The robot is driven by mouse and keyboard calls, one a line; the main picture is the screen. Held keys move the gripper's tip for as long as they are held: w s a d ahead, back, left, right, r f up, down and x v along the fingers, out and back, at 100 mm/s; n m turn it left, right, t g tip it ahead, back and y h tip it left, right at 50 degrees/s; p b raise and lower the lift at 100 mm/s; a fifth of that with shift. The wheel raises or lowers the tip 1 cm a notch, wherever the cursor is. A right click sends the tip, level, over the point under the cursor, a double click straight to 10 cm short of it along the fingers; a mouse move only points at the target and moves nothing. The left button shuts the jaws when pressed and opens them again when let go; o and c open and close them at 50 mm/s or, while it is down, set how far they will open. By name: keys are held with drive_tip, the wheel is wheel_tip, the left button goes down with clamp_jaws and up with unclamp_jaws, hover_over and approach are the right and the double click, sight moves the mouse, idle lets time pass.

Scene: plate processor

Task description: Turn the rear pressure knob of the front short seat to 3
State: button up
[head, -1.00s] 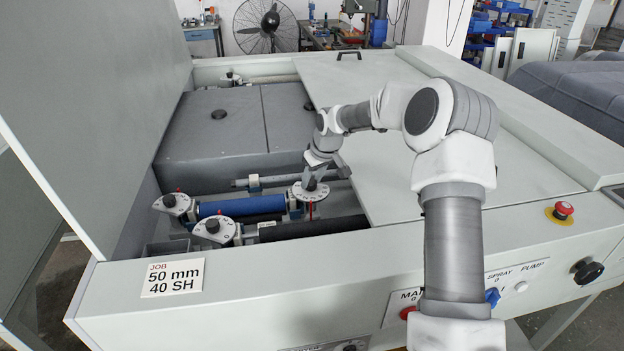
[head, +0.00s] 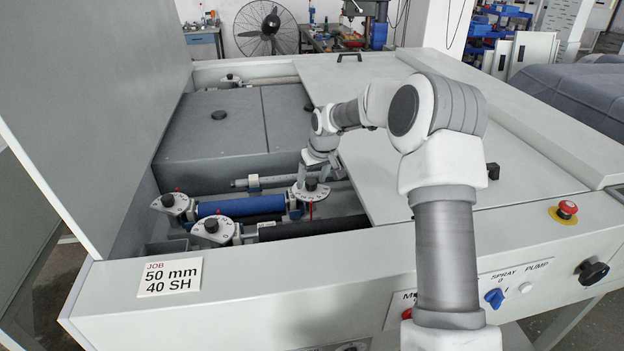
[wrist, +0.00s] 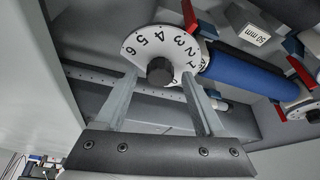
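A white dial with printed numbers (head: 299,192) sits at the right end of the blue roller, and a black knob (wrist: 160,70) stands at its centre. My gripper (wrist: 161,76) is open, with one finger on each side of this knob. I see gaps between knob and fingers. In the head view my gripper (head: 312,180) is right over the dial. A red pointer (wrist: 189,14) stands beside the dial rim, nearest the 3 and 2; the exact reading is hard to tell. Two similar dials, a rear one (head: 170,202) and a front one (head: 212,229), are at the left.
The blue roller (head: 240,206) and a dark roller (head: 310,229) lie in the open bay. A grey box (head: 205,150) stands behind, and a white cover panel (head: 400,190) borders the bay at right. A job card (head: 169,278) reads 50 mm, 40 SH.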

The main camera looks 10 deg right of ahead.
drive_tip(key=v, duration=1.7)
drive_tip(key=shift+s+r, duration=0.15)
drive_tip(key=shift+s, duration=0.05)
